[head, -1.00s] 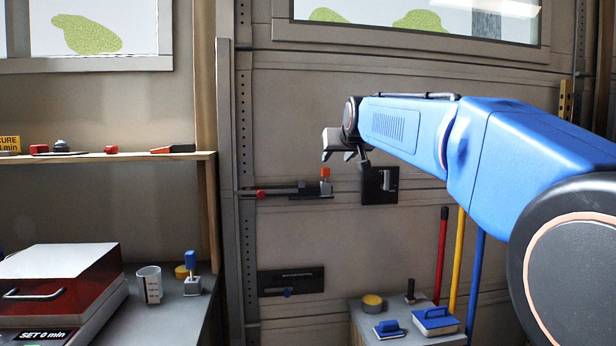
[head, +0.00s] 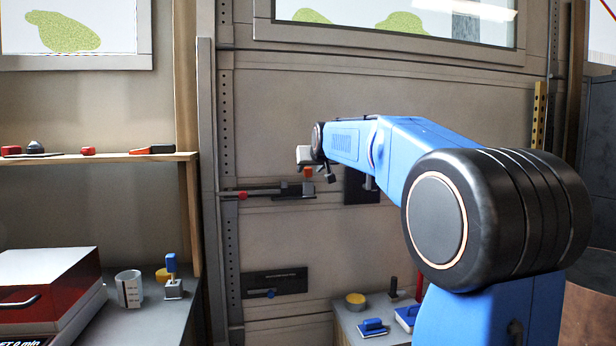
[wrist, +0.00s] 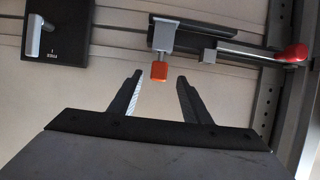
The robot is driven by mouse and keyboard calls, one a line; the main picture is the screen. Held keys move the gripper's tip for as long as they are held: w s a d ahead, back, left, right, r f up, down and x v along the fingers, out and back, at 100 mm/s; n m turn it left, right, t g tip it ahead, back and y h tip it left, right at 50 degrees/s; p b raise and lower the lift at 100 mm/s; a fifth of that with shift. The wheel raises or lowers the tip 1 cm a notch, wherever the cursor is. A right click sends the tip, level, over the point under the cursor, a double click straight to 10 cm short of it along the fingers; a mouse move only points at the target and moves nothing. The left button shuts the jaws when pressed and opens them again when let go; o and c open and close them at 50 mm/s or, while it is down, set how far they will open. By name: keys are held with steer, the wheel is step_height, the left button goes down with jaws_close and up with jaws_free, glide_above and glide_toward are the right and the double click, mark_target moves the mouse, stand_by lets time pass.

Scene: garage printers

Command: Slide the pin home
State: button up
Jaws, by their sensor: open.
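The slide bolt, with its grey pin rod (head: 262,192), lies level on the garage door. An upright grey post with an orange knob (head: 307,172) stands at its right end in the head view. A red piece (head: 243,196) is at the left end, near the door's side rail. In the wrist view the orange knob (wrist: 159,71) sits between and just beyond the fingertips, the rod (wrist: 255,51) runs right, and the red piece (wrist: 292,53) is near the rail. My gripper (wrist: 158,84) is open and empty. In the head view my gripper (head: 318,172) is close to the knob.
A black plate with a light handle (wrist: 50,32) is beside the bolt; my arm partly covers this plate (head: 360,188) in the head view. A low bench (head: 350,318) with tools stands below. A perforated door rail (head: 228,220) is left.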

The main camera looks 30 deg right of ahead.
mark_target(309, 169)
steer(key=x, duration=0.5)
steer(key=shift+d, duration=0.1)
steer(key=shift+c, duration=0.4)
jaws_close()
steer(key=shift+r, duration=0.1)
